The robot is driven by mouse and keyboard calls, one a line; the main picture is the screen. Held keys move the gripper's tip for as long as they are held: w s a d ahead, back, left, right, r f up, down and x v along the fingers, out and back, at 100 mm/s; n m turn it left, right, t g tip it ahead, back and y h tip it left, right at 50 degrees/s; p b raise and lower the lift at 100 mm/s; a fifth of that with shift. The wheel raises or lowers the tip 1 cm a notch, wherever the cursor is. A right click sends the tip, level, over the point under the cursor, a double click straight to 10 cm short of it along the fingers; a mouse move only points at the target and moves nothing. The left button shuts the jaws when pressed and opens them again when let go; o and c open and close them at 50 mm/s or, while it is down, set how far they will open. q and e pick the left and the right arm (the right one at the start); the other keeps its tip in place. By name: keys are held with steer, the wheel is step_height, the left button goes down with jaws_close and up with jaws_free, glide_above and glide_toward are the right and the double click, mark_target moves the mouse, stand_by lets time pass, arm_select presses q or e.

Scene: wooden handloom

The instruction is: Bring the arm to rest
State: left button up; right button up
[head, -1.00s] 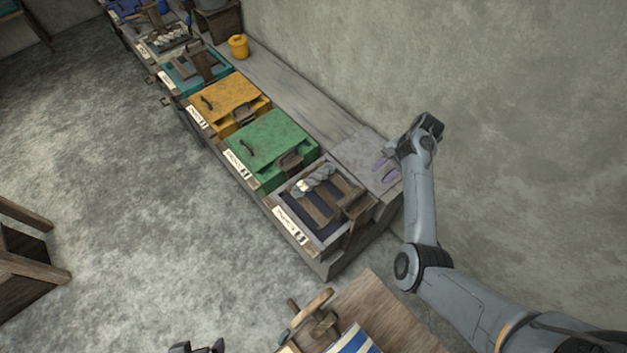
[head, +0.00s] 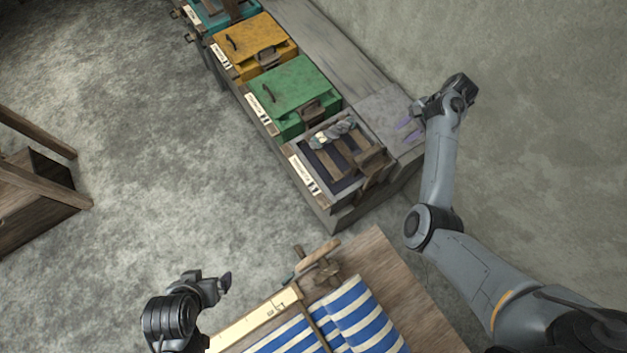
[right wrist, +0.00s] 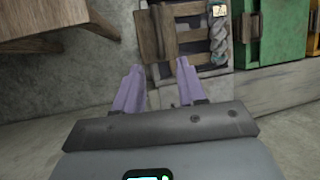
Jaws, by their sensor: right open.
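My right gripper (head: 411,130) is at the upper right in the head view, over the near end of the bench beside the open box. Its purple fingers are spread with nothing between them, and they also show in the right wrist view (right wrist: 158,82). My left gripper (head: 217,287) is at the lower left in the head view, beside the loom's corner.
An open box (head: 328,171) with wooden slats and a grey skein (head: 333,132) stands near the bench end. A green box (head: 300,88) and a yellow box (head: 255,47) follow. The loom (head: 395,285) carries blue-striped cloth (head: 350,310).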

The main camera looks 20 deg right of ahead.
stand_by(0.3)
steer(key=s+f+n+g+h+p, duration=0.15)
steer(key=s+f, duration=0.35)
steer(key=s, duration=0.6)
steer(key=s+f+n+g+h+p, duration=0.1)
steer(key=s+f+g+h, duration=0.3)
steer(key=s, duration=0.6)
steer(key=s+a+r+n+t+p, duration=0.1)
steer(key=s+a+r+n+t, duration=0.15)
steer(key=s+a+n, duration=0.35)
steer(key=w+a+r+n+t, duration=0.1)
steer(key=a+r+n+t, duration=0.3)
steer(key=a+r, duration=0.8)
steer(key=r+n, duration=0.1)
steer(key=n, duration=0.1)
steer(key=shift+w+a+r+n+t+p, duration=0.15)
steer(key=shift+a+n+t+p, duration=0.05)
steer(key=shift+n+t+p, duration=0.2)
steer(key=shift+y, duration=0.25)
